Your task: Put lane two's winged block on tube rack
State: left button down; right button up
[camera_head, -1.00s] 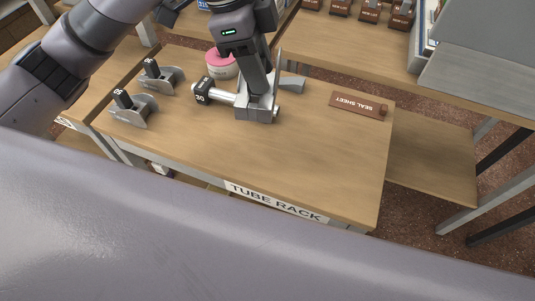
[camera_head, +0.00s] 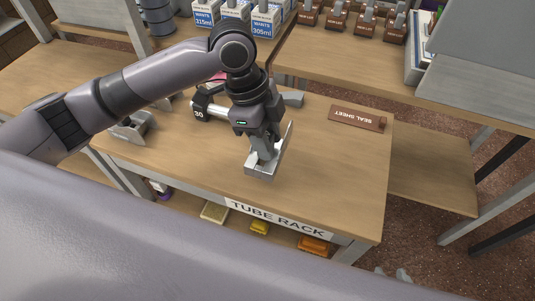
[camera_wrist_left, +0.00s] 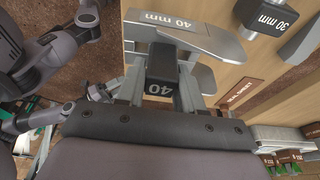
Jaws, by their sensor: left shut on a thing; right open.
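My left gripper (camera_head: 262,152) is shut on the black handle of a grey metal winged block (camera_head: 262,172). A block marked 30 (camera_head: 199,113) lies behind the gripper, and reads 30 mm in the wrist view (camera_wrist_left: 268,20). Two pale tips at the bottom edge look like my right gripper (camera_head: 393,274), apart and empty.
Another grey block (camera_head: 132,128) stands at the bench's left, partly behind my arm. A brown SEAL SHEET plate (camera_head: 357,117) lies at the right. The bench's front right is clear. Yellow and orange items (camera_head: 313,245) sit on the shelf below. White WANTS boxes (camera_head: 236,13) stand behind.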

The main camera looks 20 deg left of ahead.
pick_arm(q)
jog(key=shift+f, duration=2.65)
jog(key=shift+f, duration=0.15)
jog(key=c, duration=0.7)
grip_release()
jog(key=v, duration=1.2)
jog(key=shift+s, duration=0.1)
